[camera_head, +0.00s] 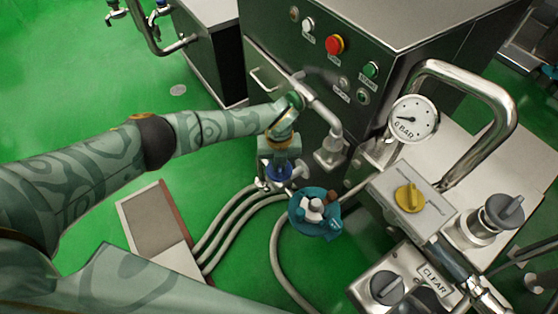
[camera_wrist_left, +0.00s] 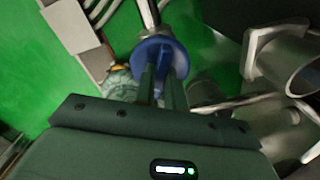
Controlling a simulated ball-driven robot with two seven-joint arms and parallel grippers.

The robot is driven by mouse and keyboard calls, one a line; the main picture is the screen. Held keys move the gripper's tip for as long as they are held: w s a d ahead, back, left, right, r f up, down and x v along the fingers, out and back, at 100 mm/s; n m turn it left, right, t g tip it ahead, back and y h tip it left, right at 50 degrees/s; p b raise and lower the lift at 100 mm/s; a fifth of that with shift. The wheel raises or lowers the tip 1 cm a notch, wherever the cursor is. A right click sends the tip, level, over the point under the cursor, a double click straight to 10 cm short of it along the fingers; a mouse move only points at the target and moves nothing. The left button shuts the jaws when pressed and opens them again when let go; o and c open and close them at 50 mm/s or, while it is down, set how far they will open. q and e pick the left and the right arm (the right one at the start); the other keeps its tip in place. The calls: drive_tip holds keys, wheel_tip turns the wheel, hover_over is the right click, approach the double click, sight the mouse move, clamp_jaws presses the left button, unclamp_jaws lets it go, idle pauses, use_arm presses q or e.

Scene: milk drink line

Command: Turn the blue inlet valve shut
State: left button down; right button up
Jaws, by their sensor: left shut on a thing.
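The blue inlet valve handle (camera_head: 281,173) is at the centre of the head view, low on the pipework beside the dark machine cabinet. My left gripper (camera_head: 279,163) reaches it from above and is shut on it. In the left wrist view the blue round handle (camera_wrist_left: 150,53) shows, with the two dark fingers of my left gripper (camera_wrist_left: 162,78) closed on it. A metal pipe or stem runs on beyond the handle. The fingers hide part of the handle, and its exact turn angle cannot be told. My right gripper is not in view.
Grey hoses (camera_head: 232,215) curve over the green floor. A pressure gauge (camera_head: 413,119), yellow knob (camera_head: 409,197) and thick bent pipe (camera_head: 484,90) are right. A red button (camera_head: 335,44) is on the cabinet.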

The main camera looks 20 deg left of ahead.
use_arm(q)
drive_tip(key=m, duration=1.2)
idle(0.6)
drive_tip(key=c, duration=1.5)
unclamp_jaws()
drive_tip(key=shift+o, duration=0.2)
